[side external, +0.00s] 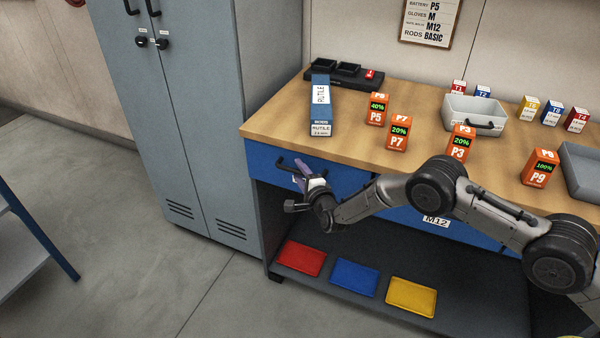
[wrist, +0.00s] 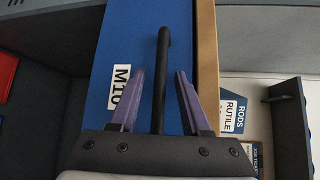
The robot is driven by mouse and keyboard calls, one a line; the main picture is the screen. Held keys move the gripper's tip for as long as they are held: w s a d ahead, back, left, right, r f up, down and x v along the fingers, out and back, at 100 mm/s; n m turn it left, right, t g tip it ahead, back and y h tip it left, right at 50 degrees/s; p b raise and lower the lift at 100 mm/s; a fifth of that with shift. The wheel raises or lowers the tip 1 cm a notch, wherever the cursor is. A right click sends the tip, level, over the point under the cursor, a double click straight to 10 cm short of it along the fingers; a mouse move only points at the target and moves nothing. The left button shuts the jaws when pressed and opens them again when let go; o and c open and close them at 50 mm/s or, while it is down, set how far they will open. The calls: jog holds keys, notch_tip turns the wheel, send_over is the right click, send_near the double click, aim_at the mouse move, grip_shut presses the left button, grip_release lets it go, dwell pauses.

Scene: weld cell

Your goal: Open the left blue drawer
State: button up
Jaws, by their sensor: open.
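The left blue drawer (side external: 262,163) sits under the wooden bench top at its left end and looks shut. In the wrist view its blue front (wrist: 180,40) carries a white M10 label (wrist: 119,88). Its black bar handle (wrist: 162,60) runs up the wrist picture between my fingers; in the side view part of the handle (side external: 283,164) shows beside my gripper. My gripper (wrist: 160,74), with purple fingers, is open, one finger on each side of the handle, with gaps on both sides. In the side view my gripper (side external: 299,172) is at the drawer front.
A second blue drawer labelled M12 (side external: 437,221) is to the right, partly behind my arm. A rutile rods box (side external: 320,105) and orange battery packs (side external: 398,132) stand on the bench top (side external: 350,150). A grey locker (side external: 180,120) stands to the left.

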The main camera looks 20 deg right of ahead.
grip_shut()
dwell(1.3)
